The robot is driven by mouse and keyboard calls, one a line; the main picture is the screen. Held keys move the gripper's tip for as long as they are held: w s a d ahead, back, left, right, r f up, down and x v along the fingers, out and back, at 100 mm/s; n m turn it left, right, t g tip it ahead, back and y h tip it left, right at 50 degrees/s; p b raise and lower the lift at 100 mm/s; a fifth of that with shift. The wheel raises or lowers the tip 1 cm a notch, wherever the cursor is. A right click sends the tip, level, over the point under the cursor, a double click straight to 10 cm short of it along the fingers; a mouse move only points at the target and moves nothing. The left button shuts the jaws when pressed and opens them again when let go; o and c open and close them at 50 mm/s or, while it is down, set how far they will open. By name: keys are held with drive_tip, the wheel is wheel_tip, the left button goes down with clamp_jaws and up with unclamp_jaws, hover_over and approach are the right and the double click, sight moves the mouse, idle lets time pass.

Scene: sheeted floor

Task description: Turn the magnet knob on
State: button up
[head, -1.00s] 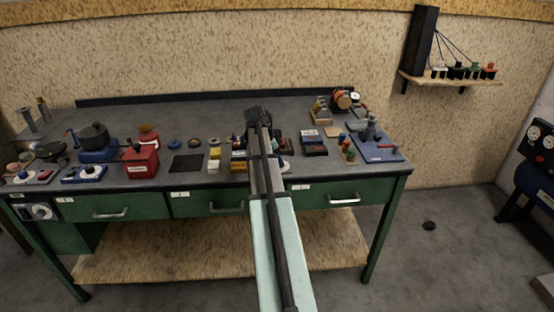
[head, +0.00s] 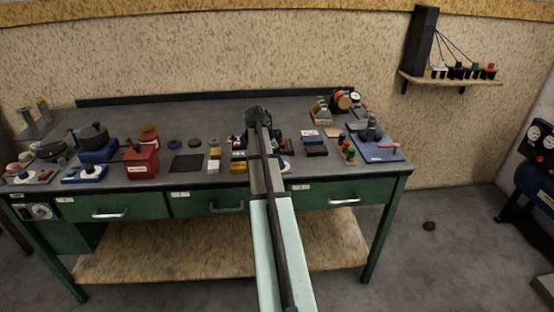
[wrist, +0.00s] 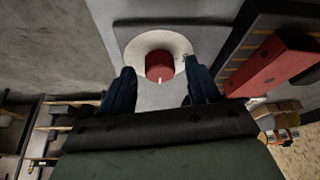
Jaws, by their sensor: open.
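A red knob (wrist: 159,66) with a small white pointer mark sits on a white round base on a grey plate (wrist: 190,14) in the wrist view. I take it to be the magnet knob, but no label is readable. My gripper (wrist: 158,78) is open, with one dark blue finger at each side of the knob. Gaps show between the fingers and the knob, and nothing is held. In the head view my arm covers the fingertips and most of what lies beneath them.
A red block (wrist: 280,66) lies close to the right of my gripper in the wrist view. In the head view the workbench (head: 205,118) is crowded along its front with small items, including a red box (head: 140,163) and a blue-based dial (head: 86,173).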

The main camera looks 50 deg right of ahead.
drive_tip(key=v, duration=1.3)
drive_tip(key=shift+r, duration=0.35)
drive_tip(key=shift+a, duration=0.15)
drive_tip(key=s+a+f+n+g, duration=0.1)
drive_tip(key=s+a+f+n, duration=0.45)
drive_tip(key=a+f, duration=0.75)
drive_tip(key=s+a+f+n+g+y, duration=0.1)
drive_tip(key=s+a+f+n, duration=0.4)
drive_tip(key=a+f, duration=0.85)
drive_tip(key=s+a+f+n+g, duration=0.1)
drive_tip(key=s+a+f+n, duration=0.45)
drive_tip(key=f, duration=1.25)
drive_tip(key=s+a+f+n+g+y, duration=0.1)
drive_tip(key=s+a+f+n+y, duration=0.1)
drive_tip(key=s+a+f+n, duration=0.6)
drive_tip(key=s+a+f, duration=0.7)
drive_tip(key=s+a, duration=0.2)
drive_tip(key=a, duration=0.1)
drive_tip(key=shift+a+f+n+y, duration=0.3)
drive_tip(key=shift+a+f+y, duration=0.05)
drive_tip(key=shift+y, duration=0.05)
